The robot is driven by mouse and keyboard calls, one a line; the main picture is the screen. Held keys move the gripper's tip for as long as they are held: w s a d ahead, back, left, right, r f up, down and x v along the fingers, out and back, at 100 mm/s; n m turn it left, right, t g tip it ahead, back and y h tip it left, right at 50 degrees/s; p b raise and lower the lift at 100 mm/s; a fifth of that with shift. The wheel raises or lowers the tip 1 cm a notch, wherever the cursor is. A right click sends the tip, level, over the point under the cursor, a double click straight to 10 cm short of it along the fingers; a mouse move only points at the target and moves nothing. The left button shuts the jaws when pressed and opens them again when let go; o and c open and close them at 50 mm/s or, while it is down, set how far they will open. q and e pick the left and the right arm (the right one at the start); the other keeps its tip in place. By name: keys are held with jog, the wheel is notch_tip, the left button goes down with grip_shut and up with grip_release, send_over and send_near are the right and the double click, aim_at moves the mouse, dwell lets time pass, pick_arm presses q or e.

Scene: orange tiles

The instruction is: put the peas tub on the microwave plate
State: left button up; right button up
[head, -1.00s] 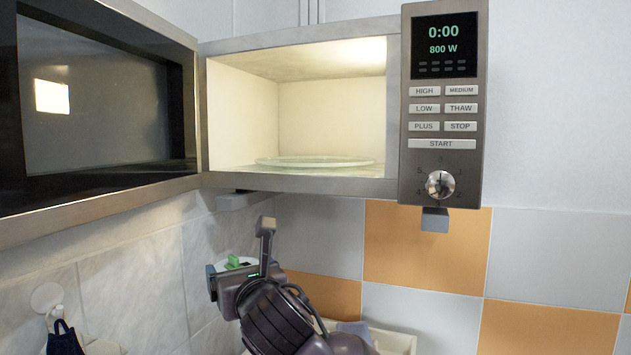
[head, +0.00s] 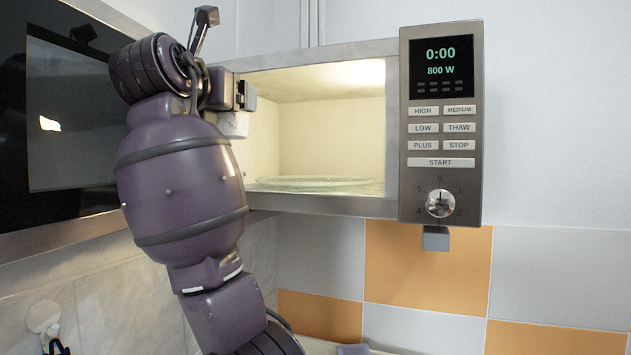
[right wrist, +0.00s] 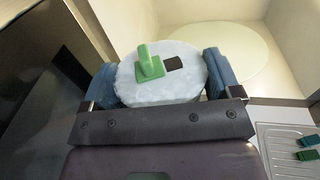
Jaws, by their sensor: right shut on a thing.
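The peas tub shows in the right wrist view as a white round tub (right wrist: 130,88) with a green piece and a dark patch on top. My right gripper (right wrist: 162,78) is shut on it, one blue finger on each side. In the head view the right gripper (head: 243,95) is at the left side of the microwave opening, and part of the white tub (head: 232,125) shows below it. The glass microwave plate (head: 315,182) lies empty on the lit cavity floor, to the right of the tub; it also shows in the right wrist view (right wrist: 232,50). My left gripper is out of view.
The microwave door (head: 75,150) stands open on the left, close behind my right arm. The control panel (head: 440,120) bounds the opening on the right. A white ridged surface with green items (right wrist: 306,148) is low right in the wrist view.

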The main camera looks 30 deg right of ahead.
aim_at(245, 135)
jog(key=d+f+m+g+h, duration=0.2)
jog(key=f+g+h, duration=0.1)
jog(key=d+f+m+g+h, duration=0.1)
jog(key=f+m+g, duration=0.1)
jog(key=shift+w+d+f+h, duration=0.2)
jog(key=shift+d+h, duration=0.1)
jog(key=shift+d, duration=0.1)
jog(key=shift+m+g, duration=0.3)
jog(key=p+x, duration=0.1)
jog(key=x, duration=0.3)
jog(key=p+x, duration=0.1)
jog(key=x, duration=0.8)
jog(key=shift+s+d+f+p, duration=0.15)
jog(key=shift+s+d+p, duration=0.05)
jog(key=shift+d+p, duration=0.25)
jog(key=x, duration=0.2)
jog(key=f+p+x, duration=0.1)
jog(key=x, duration=0.1)
jog(key=shift+w+d, duration=0.1)
jog(key=shift+d, duration=0.15)
jog(key=shift+f, duration=0.2)
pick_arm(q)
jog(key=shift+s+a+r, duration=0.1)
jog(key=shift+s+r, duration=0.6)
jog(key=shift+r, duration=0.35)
pick_arm(e)
jog(key=shift+a, duration=0.2)
jog(key=shift+d+f, duration=0.1)
jog(key=shift+f, duration=0.1)
jog(key=o, duration=0.8)
